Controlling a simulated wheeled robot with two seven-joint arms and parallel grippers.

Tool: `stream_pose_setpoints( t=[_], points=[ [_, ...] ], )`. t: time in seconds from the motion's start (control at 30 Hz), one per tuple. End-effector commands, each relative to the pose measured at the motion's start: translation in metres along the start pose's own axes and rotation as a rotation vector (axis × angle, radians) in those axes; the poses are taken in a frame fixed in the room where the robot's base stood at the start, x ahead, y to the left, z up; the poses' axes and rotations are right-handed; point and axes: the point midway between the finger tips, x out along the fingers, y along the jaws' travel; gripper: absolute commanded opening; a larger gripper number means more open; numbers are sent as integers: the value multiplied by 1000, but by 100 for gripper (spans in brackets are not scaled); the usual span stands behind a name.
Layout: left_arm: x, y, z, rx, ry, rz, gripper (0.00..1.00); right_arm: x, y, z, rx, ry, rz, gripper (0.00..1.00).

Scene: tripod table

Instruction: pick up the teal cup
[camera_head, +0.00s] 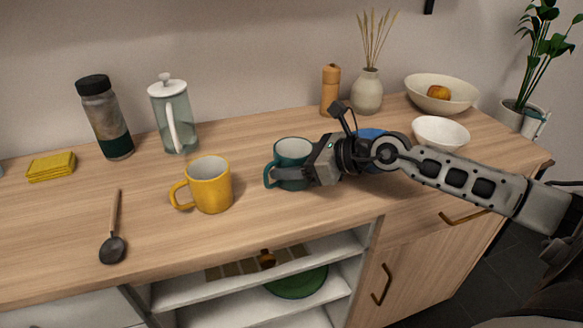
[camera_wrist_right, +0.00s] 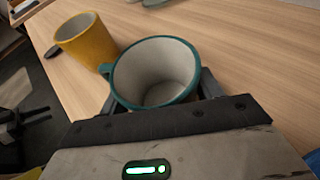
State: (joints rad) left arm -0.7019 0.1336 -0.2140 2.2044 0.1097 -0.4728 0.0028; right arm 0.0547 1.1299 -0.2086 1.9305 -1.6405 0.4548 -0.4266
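The teal cup (camera_head: 294,153) stands upright on the wooden counter right of the yellow mug, its handle toward the left. My right gripper (camera_head: 290,174) is at the cup from the right, with one finger running across the cup's front side below the rim. In the right wrist view the teal cup (camera_wrist_right: 155,74) is empty and sits between the two fingers of my right gripper (camera_wrist_right: 160,95). The fingers lie close along both sides; whether they press on it cannot be made out.
A yellow mug (camera_head: 210,185) stands close on the left. A dark spoon (camera_head: 113,247), yellow sponge (camera_head: 52,166), bottle (camera_head: 104,118) and glass pitcher (camera_head: 173,117) are further left. A blue item (camera_head: 372,134) is behind my wrist; a white bowl (camera_head: 441,132) is to the right.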

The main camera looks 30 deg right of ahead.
Motion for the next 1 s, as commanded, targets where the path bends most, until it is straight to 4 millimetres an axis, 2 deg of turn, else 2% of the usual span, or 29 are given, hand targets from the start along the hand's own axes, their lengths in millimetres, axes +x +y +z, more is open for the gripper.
stream_pose_setpoints(
  t=[0.37, 0.63, 1.0],
  points=[
    [0, 0, -1, 1, 2, 0, 36, -2, 0, 5, -3, -4, -1, 35],
    [-1, 0, -3, 1, 4, 0, 36, -12, 0, 29, -5, -4, -1, 35],
    [-4, 1, -8, -1, 4, 0, 36, -50, 6, 48, 1, 3, -1, 35]
  ],
)
